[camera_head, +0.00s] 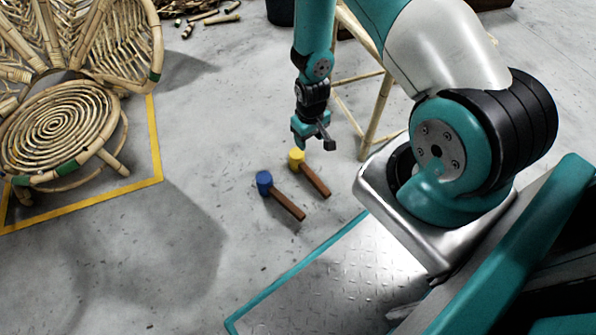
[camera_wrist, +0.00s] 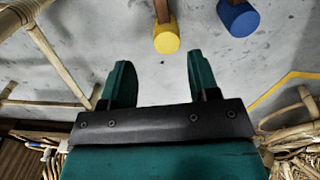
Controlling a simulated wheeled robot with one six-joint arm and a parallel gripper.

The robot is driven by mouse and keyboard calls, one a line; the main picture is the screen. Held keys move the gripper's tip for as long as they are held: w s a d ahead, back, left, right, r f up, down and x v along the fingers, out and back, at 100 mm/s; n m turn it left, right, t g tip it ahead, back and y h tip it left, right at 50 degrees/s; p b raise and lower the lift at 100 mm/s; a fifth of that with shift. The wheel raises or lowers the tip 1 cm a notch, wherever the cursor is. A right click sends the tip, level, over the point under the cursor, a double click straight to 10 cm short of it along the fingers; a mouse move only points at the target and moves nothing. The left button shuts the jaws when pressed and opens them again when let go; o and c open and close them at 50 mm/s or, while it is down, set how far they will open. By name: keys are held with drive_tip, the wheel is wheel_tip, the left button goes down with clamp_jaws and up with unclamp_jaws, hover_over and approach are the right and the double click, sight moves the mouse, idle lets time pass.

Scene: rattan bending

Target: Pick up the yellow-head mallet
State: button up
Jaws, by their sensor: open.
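The yellow-head mallet (camera_head: 296,159) lies on the grey floor in the head view, its brown handle running down to the right. In the wrist view its yellow head (camera_wrist: 166,38) is ahead of and between the fingertips, apart from them. A blue-head mallet (camera_head: 264,183) lies beside it on the left; in the wrist view its blue head (camera_wrist: 239,18) is at the upper right. My gripper (camera_head: 318,143) is just above and beside the yellow head in the head view. In the wrist view my gripper (camera_wrist: 159,72) is open, with nothing between its fingers.
A rattan chair (camera_head: 65,125) stands at the left inside a yellow floor line (camera_head: 157,140). A rattan frame (camera_head: 380,110) stands close behind and right of my gripper. Loose rattan pieces (camera_head: 200,17) lie at the back. The floor left of the mallets is clear.

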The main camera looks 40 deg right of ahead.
sight(307, 169)
wheel_tip(307, 169, down, 13)
drive_tip(key=b, duration=0.7)
drive_tip(key=shift+r, duration=0.2)
wheel_tip(307, 169, down, 5)
drive_tip(key=b, duration=0.5)
drive_tip(key=shift+a+f, duration=0.1)
drive_tip(key=shift+a, duration=0.05)
drive_tip(key=shift+w, duration=0.1)
clamp_jaws()
drive_tip(key=shift+r, duration=0.2)
